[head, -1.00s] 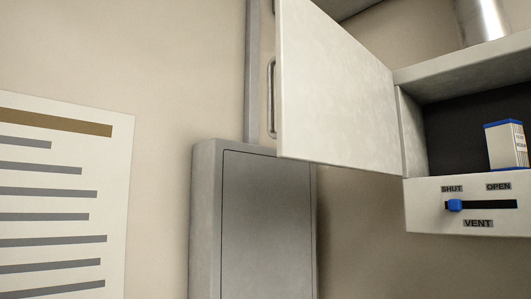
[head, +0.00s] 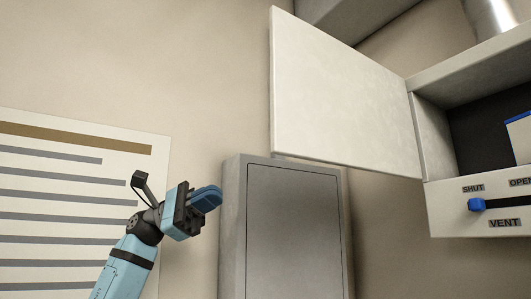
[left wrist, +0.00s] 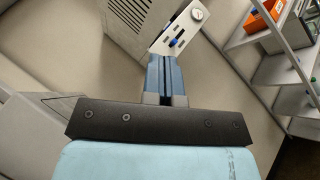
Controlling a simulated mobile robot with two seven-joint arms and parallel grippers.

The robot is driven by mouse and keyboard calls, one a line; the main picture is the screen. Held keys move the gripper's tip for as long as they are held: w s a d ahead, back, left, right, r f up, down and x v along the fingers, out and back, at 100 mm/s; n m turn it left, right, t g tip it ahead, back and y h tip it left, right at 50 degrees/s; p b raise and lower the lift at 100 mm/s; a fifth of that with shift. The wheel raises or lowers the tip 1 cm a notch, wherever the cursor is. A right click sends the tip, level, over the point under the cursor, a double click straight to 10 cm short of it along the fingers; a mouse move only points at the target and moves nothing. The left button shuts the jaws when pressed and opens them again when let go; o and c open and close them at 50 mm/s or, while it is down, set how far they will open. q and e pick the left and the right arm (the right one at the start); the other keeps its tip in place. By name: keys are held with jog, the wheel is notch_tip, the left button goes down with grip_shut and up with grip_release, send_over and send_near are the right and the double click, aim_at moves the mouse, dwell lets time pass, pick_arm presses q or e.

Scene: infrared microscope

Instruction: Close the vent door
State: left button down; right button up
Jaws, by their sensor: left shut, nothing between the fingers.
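The vent door is a plain pale panel (head: 345,95) in the head view. It stands wide open, joined at its right edge to an open box (head: 433,140) and reaching left. Its handle is not visible. My left gripper (head: 215,196) is shut and empty, below and left of the door's lower left corner and apart from it in the picture. In the left wrist view its blue fingers (left wrist: 163,75) lie together. Below the box opening, a panel marked VENT carries a blue slider knob (head: 475,205) at the SHUT end. My right gripper is not in view.
A grey wall cabinet (head: 290,235) stands below the door, right of my left gripper. A striped poster (head: 60,150) hangs on the wall behind my left arm. In the left wrist view, shelving (left wrist: 275,40) with an orange bin (left wrist: 262,18) stands at the right.

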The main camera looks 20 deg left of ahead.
pick_arm(q)
jog(key=s+d+r+p, duration=0.2)
jog(key=d+r, duration=0.1)
jog(key=d, duration=0.2)
jog(key=s+d+r+m+p, duration=0.1)
jog(key=s+d+r+p, duration=0.1)
jog(key=d+r, duration=0.2)
jog(key=shift+s+d+y, duration=0.4)
jog(key=shift+d, duration=0.75)
